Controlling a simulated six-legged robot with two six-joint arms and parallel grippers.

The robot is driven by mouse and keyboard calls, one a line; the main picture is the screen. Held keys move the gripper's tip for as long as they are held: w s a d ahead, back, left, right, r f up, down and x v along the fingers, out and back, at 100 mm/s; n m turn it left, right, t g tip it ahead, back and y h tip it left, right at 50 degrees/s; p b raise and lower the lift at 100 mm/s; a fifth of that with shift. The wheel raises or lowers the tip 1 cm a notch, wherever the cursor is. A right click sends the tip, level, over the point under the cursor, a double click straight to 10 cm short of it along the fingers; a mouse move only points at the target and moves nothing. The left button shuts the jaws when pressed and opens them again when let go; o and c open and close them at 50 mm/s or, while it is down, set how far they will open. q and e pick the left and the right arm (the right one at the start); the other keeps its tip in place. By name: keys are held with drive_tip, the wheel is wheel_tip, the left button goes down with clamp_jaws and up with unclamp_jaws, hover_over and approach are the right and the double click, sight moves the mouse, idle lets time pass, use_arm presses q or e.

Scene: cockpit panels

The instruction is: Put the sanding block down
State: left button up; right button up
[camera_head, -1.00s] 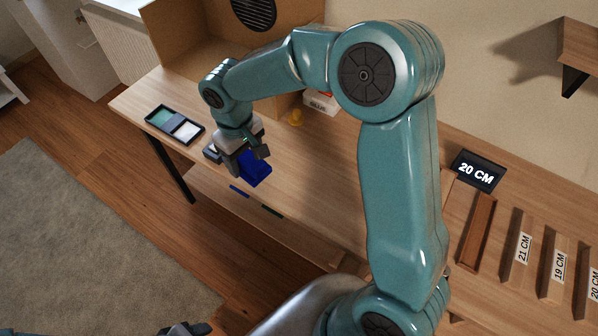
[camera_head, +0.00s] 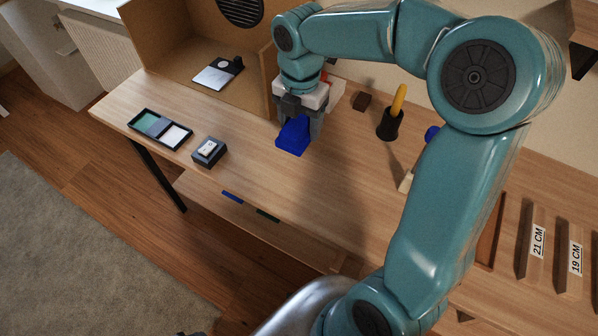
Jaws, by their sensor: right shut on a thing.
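The sanding block (camera_head: 292,137) is blue and sits between the fingers of my right gripper (camera_head: 298,122), which is shut on it. The block is over the middle of the wooden workbench (camera_head: 330,210), low near the top; I cannot tell whether it touches the wood. The gripper hides its rear part. My right arm comes in from the lower right and arches over the bench. My left gripper does not show clearly; only a dark sliver is at the bottom edge.
A tray with green and white pads (camera_head: 160,129) and a small dark box (camera_head: 209,151) lie left. A cardboard-like booth (camera_head: 185,40) stands behind. A black cup with a yellow handle (camera_head: 390,122) stands right. Bare bench surrounds the block's front and left.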

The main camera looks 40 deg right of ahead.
sight(300, 177)
wheel_tip(300, 177, down, 17)
drive_tip(key=shift+w+d+b, duration=0.1)
drive_tip(key=shift+w+b, duration=0.05)
drive_tip(key=shift+b, duration=0.4)
drive_tip(key=shift+f, duration=0.2)
drive_tip(key=o, duration=0.9)
drive_tip(key=shift+o, duration=0.2)
drive_tip(key=shift+r, duration=0.1)
